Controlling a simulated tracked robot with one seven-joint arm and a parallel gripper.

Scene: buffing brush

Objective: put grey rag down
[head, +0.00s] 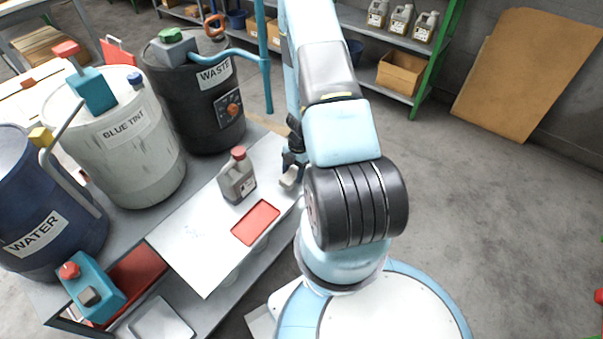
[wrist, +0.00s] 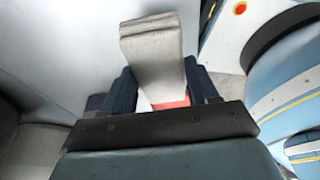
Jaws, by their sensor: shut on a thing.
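My gripper (head: 292,163) is at the right edge of the white work surface (head: 190,238) in the head view. It is shut on the grey rag (head: 288,178), a small folded pale-grey piece. In the wrist view the rag (wrist: 150,48) stands out between the two dark fingers of my gripper (wrist: 160,80). I cannot tell whether the rag touches the surface below it.
A grey bottle with a red cap (head: 238,177) stands left of my gripper, and a shallow red tray (head: 255,222) lies in front of it. Drums marked WATER (head: 42,215), BLUE TINT (head: 125,150) and WASTE (head: 205,105) stand behind and left. The white surface's front left is clear.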

